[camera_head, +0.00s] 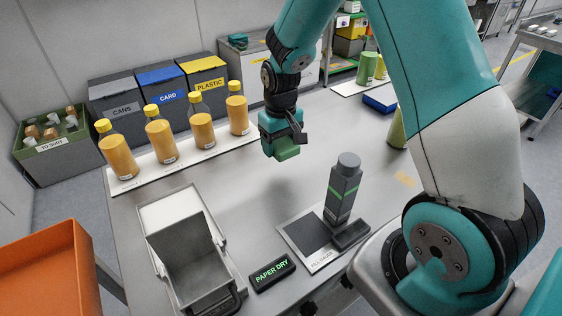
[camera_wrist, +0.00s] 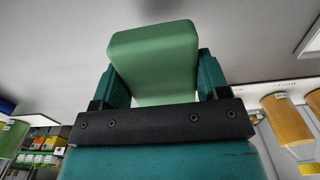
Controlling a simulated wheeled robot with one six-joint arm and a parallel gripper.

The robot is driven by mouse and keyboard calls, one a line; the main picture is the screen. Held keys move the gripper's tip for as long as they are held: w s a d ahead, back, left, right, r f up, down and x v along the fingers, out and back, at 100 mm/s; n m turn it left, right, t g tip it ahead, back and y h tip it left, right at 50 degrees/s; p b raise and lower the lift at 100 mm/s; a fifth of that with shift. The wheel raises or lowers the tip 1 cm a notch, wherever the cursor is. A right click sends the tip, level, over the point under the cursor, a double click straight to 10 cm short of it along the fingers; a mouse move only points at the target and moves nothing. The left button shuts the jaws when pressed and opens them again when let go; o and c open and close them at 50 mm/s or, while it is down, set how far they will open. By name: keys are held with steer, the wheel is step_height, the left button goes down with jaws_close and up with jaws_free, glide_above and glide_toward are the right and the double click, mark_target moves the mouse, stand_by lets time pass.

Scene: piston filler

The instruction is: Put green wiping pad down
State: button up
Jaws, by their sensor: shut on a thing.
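The green wiping pad (camera_head: 286,149) is a small block held at the end of my gripper (camera_head: 281,138) in the head view, above the grey table, between the bottle row and the dark bottle. In the wrist view the pad (camera_wrist: 155,60) stands between both fingers of my gripper (camera_wrist: 155,85), which is shut on it. The pad appears clear of the table surface (camera_head: 265,190). A dark "PAPER DRY" block (camera_head: 273,274) lies near the table's front edge.
Several yellow-capped orange bottles (camera_head: 202,125) stand on a white strip at the left. The table's middle is clear.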

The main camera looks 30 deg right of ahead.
mark_target(282, 170)
steer(key=shift+f, duration=3.45)
steer(key=shift+f, duration=0.1)
steer(key=shift+f, duration=0.15)
steer(key=o, duration=0.9)
steer(key=shift+r, duration=0.2)
step_height(282, 170, up, 11)
steer(key=shift+r+b, duration=0.15)
steer(key=shift+b, duration=0.3)
steer(key=shift+s+a+r, duration=0.2)
steer(key=shift+a+r, duration=0.2)
steer(key=shift+r, duration=0.15)
steer(key=shift+s+a+r, duration=0.2)
steer(key=shift+a+r, duration=0.15)
steer(key=shift+r, duration=0.2)
steer(key=s+a+r+n+y, duration=0.2)
steer(key=s+a+r, duration=0.3)
steer(key=s+a, duration=0.3)
steer(key=s+a+r+n+y, duration=0.2)
steer(key=s+a+r+n, duration=0.3)
steer(key=s, duration=1)
steer(key=a+r, duration=0.1)
steer(key=a, duration=0.2)
steer(key=shift+r, duration=0.15)
